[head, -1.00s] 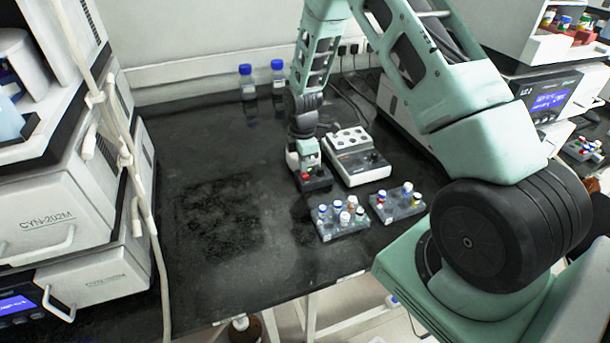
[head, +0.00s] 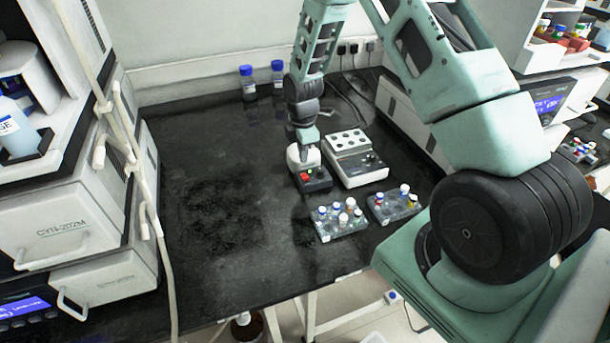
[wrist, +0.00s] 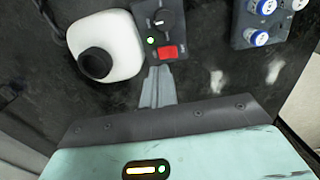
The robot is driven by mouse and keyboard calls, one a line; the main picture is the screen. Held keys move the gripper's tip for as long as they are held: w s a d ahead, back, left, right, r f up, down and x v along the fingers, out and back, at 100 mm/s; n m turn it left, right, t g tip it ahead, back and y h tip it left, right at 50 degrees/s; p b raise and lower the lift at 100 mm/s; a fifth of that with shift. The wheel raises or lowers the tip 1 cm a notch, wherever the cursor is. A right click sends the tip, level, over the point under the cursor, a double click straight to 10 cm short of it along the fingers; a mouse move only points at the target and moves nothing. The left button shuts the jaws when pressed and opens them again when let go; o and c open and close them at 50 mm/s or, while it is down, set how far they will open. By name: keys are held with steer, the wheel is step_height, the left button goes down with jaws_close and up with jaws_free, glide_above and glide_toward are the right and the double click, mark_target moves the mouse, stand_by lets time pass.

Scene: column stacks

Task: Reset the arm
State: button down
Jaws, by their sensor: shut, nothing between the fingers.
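My gripper (wrist: 157,84) shows in the wrist view with its grey fingers together and nothing between them. The fingertips appear just below the red switch of a small mixer's dark control base (wrist: 182,30); I cannot tell the gap. In the head view my gripper (head: 306,140) hangs from the arm above and just behind the mixer (head: 314,180), which has a white body, dark base and red switch. In the wrist view the mixer's white body (wrist: 122,45) with a black cup lies left of the base, and a green light is lit.
Two vial racks (head: 341,229) (head: 396,212) stand in front of a white block device (head: 357,160). Two blue-capped bottles (head: 247,86) (head: 278,75) stand by the back wall. Instruments flank both sides. The left and middle bench is clear.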

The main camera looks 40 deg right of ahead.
stand_by(0.3)
steer(key=s+a+r+m, duration=0.1)
steer(key=s+a+r, duration=0.35)
steer(key=a, duration=0.25)
steer(key=s+a+r+m+y, duration=0.1)
steer(key=s+a+r, duration=0.2)
steer(key=a+r, duration=0.35)
steer(key=s+a+r+m, duration=0.1)
steer(key=s+a+r, duration=0.25)
steer(key=a, duration=0.35)
steer(key=s+a+r+m, duration=0.2)
steer(key=s+r, duration=0.1)
steer(key=s, duration=0.7)
steer(key=s+a+r+m, duration=0.2)
steer(key=s+a+r, duration=0.1)
steer(key=s, duration=0.6)
steer(key=shift+s+a+r, duration=0.35)
steer(key=shift+s+r, duration=0.05)
steer(key=shift+r, duration=0.4)
